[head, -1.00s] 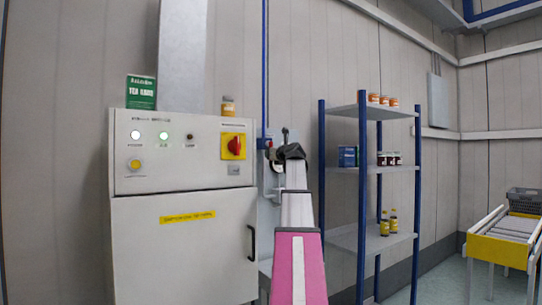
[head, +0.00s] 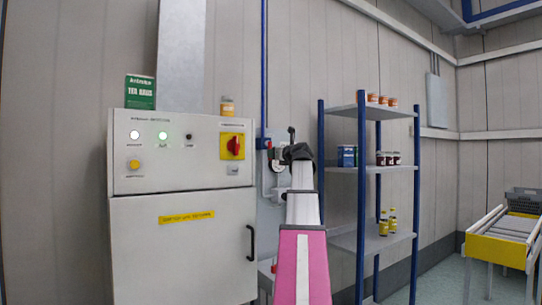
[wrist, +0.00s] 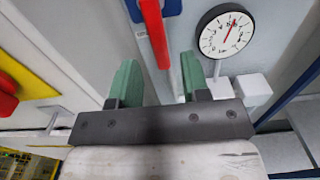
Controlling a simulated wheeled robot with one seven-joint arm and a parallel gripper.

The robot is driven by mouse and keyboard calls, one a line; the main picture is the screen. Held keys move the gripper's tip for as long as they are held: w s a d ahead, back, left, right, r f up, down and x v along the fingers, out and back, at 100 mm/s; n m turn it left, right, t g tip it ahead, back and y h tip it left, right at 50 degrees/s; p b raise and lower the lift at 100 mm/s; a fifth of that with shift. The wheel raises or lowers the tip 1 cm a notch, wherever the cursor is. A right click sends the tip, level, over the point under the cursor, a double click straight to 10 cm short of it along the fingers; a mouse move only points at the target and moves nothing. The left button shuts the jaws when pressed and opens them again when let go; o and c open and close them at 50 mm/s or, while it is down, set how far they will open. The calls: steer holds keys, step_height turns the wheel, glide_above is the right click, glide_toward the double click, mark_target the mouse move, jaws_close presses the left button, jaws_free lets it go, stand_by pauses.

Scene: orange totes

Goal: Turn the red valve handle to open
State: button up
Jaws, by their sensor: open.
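The red valve handle (wrist: 155,32) shows in the wrist view as a long bar coming down from the top edge. Its lower end lies, in the picture, between my gripper's two green fingers; I cannot tell how far beyond the fingertips it is. My gripper (wrist: 160,75) is open, with a wide gap and nothing held. In the head view my gripper (head: 297,152) is a dark shape in front of the wall panel right of the cabinet.
A round gauge (wrist: 225,35) sits close right of the handle. The white cabinet (head: 180,245) carries a different red knob (head: 234,146) on a yellow plate. A blue-post shelf (head: 362,170) with jars stands to the right. A yellow-sided conveyor (head: 495,250) is farther right.

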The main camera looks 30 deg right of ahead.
steer(key=s, duration=0.6)
steer(key=shift+d, duration=0.2)
